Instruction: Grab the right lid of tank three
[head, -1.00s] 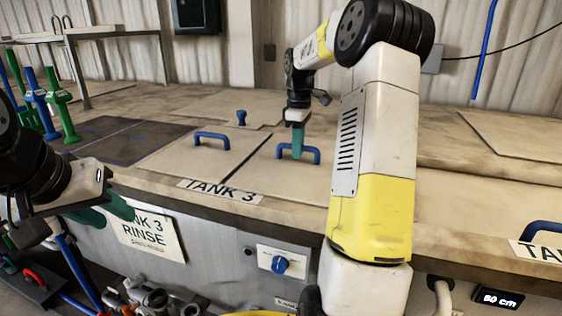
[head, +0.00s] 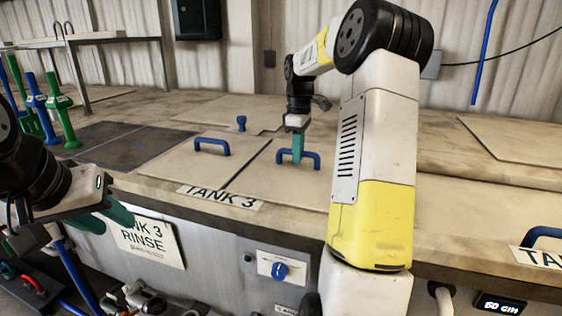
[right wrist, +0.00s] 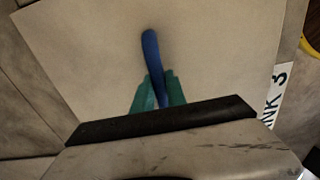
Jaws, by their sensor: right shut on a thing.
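Tank three has two beige lids behind the TANK 3 label (head: 221,197). The right lid (head: 272,187) has a blue handle (head: 312,158). My right gripper (head: 298,158) has its green fingers shut on this handle. In the right wrist view the green fingers (right wrist: 158,90) sit on both sides of the blue handle (right wrist: 151,50), above the lid (right wrist: 90,50). The lid looks flat in its place. The left lid (head: 180,165) with its own blue handle (head: 212,147) lies beside it. My left gripper (head: 115,217) is at the left, green fingers apart, holding nothing visible.
A small blue knob (head: 241,123) stands behind the lids. Blue and green upright tools (head: 62,115) stand at the far left beside a dark mat (head: 110,140). A TANK 3 RINSE sign (head: 150,240) and a blue dial (head: 280,270) are on the front panel.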

